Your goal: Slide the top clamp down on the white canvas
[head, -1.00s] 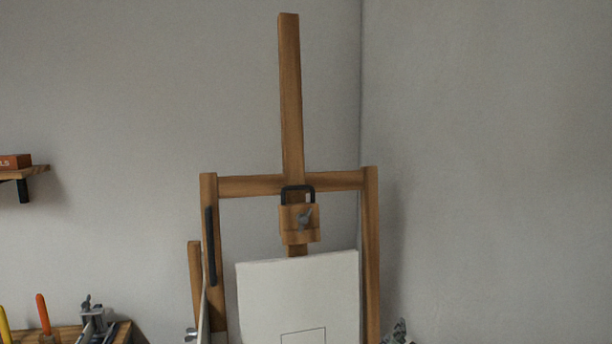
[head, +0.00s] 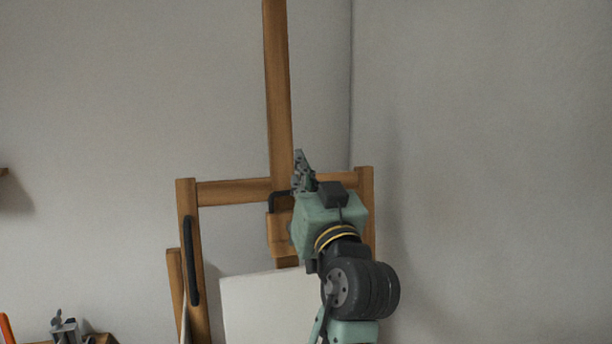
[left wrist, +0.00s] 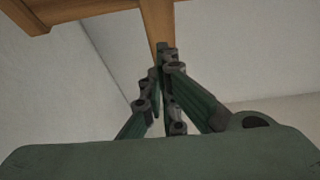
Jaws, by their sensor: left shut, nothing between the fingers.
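The wooden top clamp (head: 279,236) with its black handle loop sits on the easel's centre mast (head: 277,100), just above the white canvas (head: 262,305). A gap shows between the clamp and the canvas's top edge. My left gripper (head: 300,160) is raised in front of the clamp's right side, fingers pointing up near the crossbar. Its fingers are shut and empty; they also show in the left wrist view (left wrist: 165,55), with the mast behind them. The clamp's right part and knob, and the canvas's right part, are hidden by my arm. My right gripper is not in view.
The easel's crossbar (head: 233,192) and side posts (head: 366,200) frame the clamp. A black handle (head: 191,260) is on the left post. Tools (head: 65,328) stand at the lower left. The wall space to the right is free.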

